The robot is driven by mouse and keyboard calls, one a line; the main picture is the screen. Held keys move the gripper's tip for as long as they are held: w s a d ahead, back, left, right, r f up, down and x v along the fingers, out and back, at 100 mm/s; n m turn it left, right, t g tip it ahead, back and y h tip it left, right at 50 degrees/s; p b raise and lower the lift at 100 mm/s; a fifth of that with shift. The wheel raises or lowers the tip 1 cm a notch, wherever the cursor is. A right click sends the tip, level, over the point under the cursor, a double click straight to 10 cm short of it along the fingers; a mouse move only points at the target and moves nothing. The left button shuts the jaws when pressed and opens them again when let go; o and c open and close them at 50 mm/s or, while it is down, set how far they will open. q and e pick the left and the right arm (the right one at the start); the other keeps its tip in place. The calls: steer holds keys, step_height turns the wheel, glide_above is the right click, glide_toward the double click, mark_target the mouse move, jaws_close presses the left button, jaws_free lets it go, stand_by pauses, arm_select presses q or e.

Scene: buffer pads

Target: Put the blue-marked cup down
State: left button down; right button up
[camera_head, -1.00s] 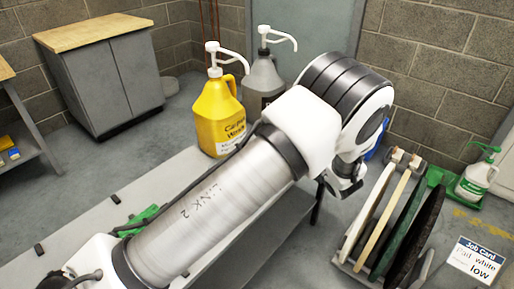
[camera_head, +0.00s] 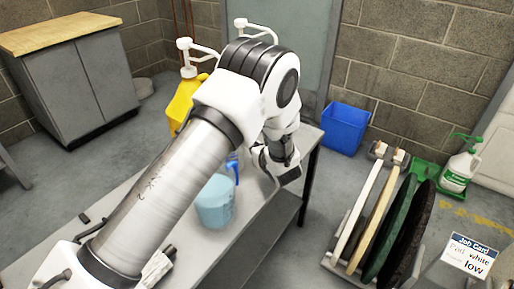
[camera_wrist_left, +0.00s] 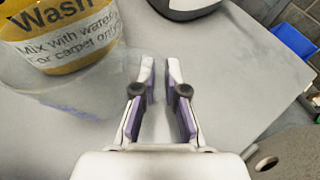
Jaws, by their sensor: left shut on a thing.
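My left gripper (camera_wrist_left: 160,92) shows in the left wrist view, its two purple-padded fingers close together with a narrow gap. A clear cup (camera_wrist_left: 75,108) with a faint bluish mark shows just left of the fingers, in front of the yellow jug. The fingers are shut at its near side; the exact contact is hard to see. In the head view my left gripper (camera_head: 280,168) is over the right end of the grey table (camera_head: 258,222), and the clear cup is not distinct there. My right gripper is not in view.
A light-blue pitcher (camera_head: 214,204) stands on the table beside my left arm. The yellow jug (camera_head: 180,102) is partly behind that arm. A blue bin (camera_head: 345,128), a rack of pads (camera_head: 352,222) and a job card (camera_head: 470,254) are at the right.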

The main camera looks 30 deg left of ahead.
arm_select(q)
steer(key=shift+a+f, duration=0.1)
steer(key=shift+f, duration=0.15)
steer(key=c, duration=1.2)
jaws_free()
steer(key=shift+w, duration=0.1)
steer(key=shift+d, duration=0.25)
steer(key=shift+r, duration=0.1)
steer(key=shift+a, duration=0.1)
